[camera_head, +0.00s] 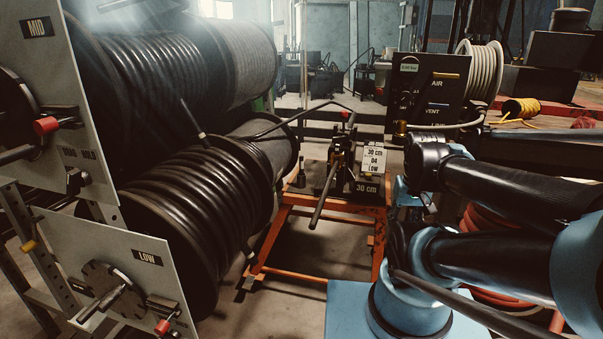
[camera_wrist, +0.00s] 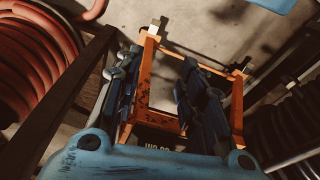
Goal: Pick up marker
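I cannot make out a marker with certainty in either view. In the wrist view my gripper (camera_wrist: 157,72) points down with its two dark blue fingers spread apart and nothing visible between them. Beyond the fingers is an orange stand (camera_wrist: 147,62), which also shows in the head view (camera_head: 290,213). My arm hides the area to the right of the stand in the head view.
Large black hose reels (camera_head: 195,205) fill the left, with a grey panel marked LOW (camera_head: 125,265). A control box marked AIR (camera_head: 428,88) and a white hose reel (camera_head: 481,70) stand behind my arm. A red hose coil (camera_wrist: 35,65) lies left in the wrist view.

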